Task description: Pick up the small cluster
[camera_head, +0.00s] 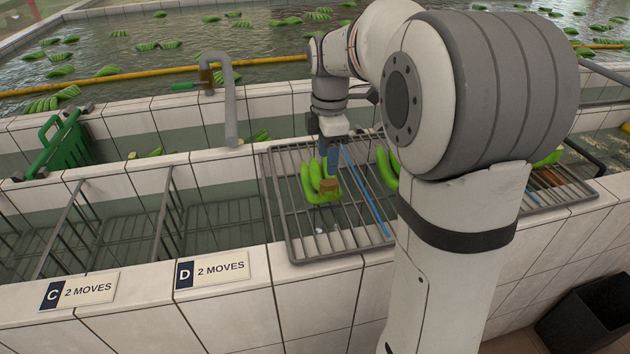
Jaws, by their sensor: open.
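A green banana cluster (313,184) with a brown cut crown (329,187) lies on the wire rack (280,222), left of a blue strip. A second green cluster (385,166) lies to its right, partly hidden by my arm. I cannot tell for certain which is the small cluster. My gripper (332,162) is open and points down at the first cluster, close behind or over its crown. Whether the fingers touch it cannot be told from this view.
A blue strip (363,188) crosses the rack. More green fruit (548,158) shows right of my arm.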

